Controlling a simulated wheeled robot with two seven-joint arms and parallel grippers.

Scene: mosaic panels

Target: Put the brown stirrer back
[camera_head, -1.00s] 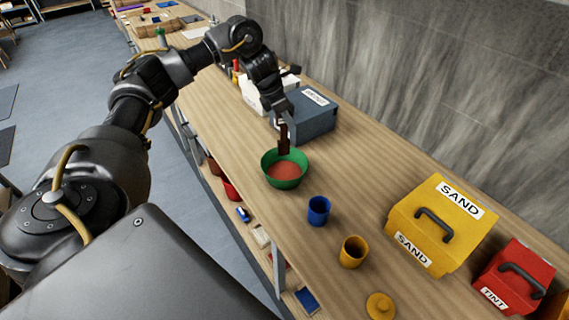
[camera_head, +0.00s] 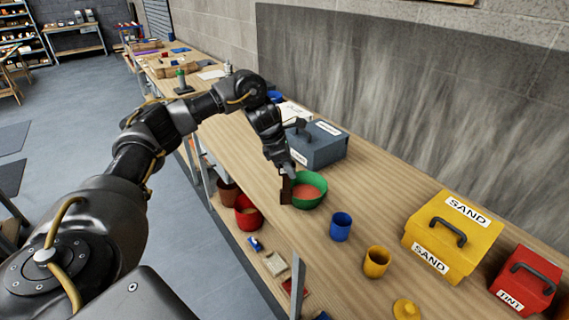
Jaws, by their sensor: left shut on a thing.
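My left gripper (camera_head: 288,172) is shut on the brown stirrer (camera_head: 286,189), which hangs down from it. The stirrer is at the left side of the green bowl (camera_head: 319,178), over or just in front of its rim; I cannot tell whether it touches the bowl. The bowl stands on the wooden bench and holds a reddish mix (camera_head: 308,192). The stirrer's lower end shows near the bench's front edge. My right gripper is not in view.
Behind the bowl stands a grey-blue box (camera_head: 322,152). To the right are a blue cup (camera_head: 340,227), a yellow cup (camera_head: 376,262), a yellow lid (camera_head: 406,310), a yellow SAND box (camera_head: 452,238) and a red TINT box (camera_head: 523,281). A red pot (camera_head: 247,214) sits on the shelf below.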

